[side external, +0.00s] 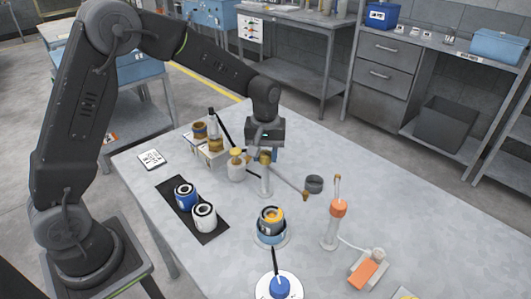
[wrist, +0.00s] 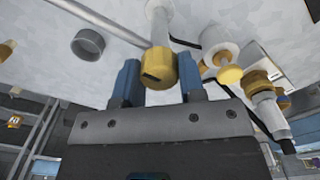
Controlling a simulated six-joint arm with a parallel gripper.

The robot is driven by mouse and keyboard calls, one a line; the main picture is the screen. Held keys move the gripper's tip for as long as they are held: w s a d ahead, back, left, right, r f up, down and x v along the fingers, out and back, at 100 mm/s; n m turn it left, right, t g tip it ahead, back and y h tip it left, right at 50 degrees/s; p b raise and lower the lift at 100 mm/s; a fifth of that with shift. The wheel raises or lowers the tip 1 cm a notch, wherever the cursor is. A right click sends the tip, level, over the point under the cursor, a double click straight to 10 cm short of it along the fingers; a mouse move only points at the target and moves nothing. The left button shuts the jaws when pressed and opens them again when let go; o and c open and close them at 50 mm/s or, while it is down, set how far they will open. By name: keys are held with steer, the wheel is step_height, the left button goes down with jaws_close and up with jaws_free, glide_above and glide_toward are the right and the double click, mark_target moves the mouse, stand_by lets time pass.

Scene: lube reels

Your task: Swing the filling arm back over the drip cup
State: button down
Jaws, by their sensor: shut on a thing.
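The filling arm (side external: 288,186) is a thin grey bar on a pale upright post (side external: 266,182), with a small brown nozzle (side external: 305,196) at its outer end. A brass knob (wrist: 160,68) tops the post. My gripper (side external: 265,153) points down over the post and is shut on this knob, with a blue finger on each side in the wrist view. The drip cup (side external: 314,184) is a small dark grey cup on the table, right of the post. The nozzle appears beside the cup, not over it. The cup also shows in the wrist view (wrist: 88,44).
A reel (side external: 271,220) sits on a round stand in front. Blue (side external: 185,195) and white (side external: 204,217) reels stand on a black mat (side external: 178,212). Bottles (side external: 236,166) crowd the left of the post.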

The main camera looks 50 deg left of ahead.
steer(key=n, duration=0.5)
steer(key=shift+n, duration=0.3)
steer(key=n, duration=0.5)
steer(key=shift+n, duration=0.4)
steer(key=c, duration=0.7)
jaws_free()
step_height(320, 180, up, 14)
steer(key=shift+s, duration=0.1)
